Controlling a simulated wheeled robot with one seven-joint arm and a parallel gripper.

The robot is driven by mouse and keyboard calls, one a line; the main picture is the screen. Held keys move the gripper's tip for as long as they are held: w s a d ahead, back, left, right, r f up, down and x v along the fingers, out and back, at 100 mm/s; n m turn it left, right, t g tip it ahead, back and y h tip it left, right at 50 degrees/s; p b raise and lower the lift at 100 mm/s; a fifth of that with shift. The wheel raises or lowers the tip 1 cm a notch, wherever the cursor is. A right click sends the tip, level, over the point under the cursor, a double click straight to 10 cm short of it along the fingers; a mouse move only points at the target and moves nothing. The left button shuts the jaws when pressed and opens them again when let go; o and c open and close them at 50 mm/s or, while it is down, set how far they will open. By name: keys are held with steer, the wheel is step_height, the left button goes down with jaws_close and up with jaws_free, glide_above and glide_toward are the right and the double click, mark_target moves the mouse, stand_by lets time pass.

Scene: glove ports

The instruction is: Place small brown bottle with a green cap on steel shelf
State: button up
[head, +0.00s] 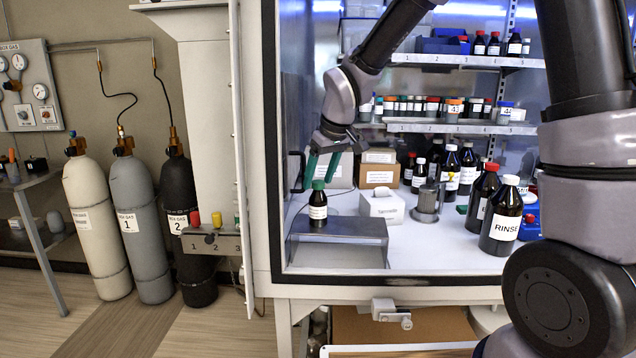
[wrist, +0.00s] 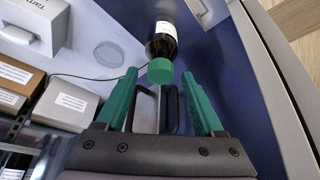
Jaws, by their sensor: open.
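The small brown bottle (head: 318,205) with a green cap and white label stands upright at the left of the glove box, at a low steel box. I cannot tell whether it stands on the box or behind it. My gripper (head: 319,178) points down just above it, its green fingers apart near the cap. In the wrist view, the bottle (wrist: 165,45) lies just beyond the open fingers (wrist: 159,76), its cap between the tips; no grip shows. Two steel shelves are on the back wall, an upper one (head: 465,60) and a lower one (head: 455,128), both holding several containers.
The low steel box (head: 340,230) is by the front opening. A white tissue box (head: 381,206), a brown carton (head: 379,175) and a metal cup (head: 428,203) stand to the right. Several dark bottles, including a RINSE bottle (head: 502,218), crowd the right. Some white floor is clear at centre front.

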steer(key=v, duration=1.1)
steer(key=s+d+r+m+t, duration=0.1)
steer(key=s+d+r+m, duration=0.1)
steer(key=s+d+m, duration=0.4)
steer(key=s+d+r+m+t, duration=0.2)
steer(key=s+d+m, duration=0.4)
steer(key=s+d, duration=0.4)
steer(key=d+r, duration=0.1)
steer(key=d, duration=0.5)
steer(key=shift+r+t+h, duration=0.25)
steer(key=shift+t+h, duration=0.05)
steer(key=shift+h, duration=0.1)
steer(key=shift+d, duration=0.15)
steer(key=shift+c, duration=0.3)
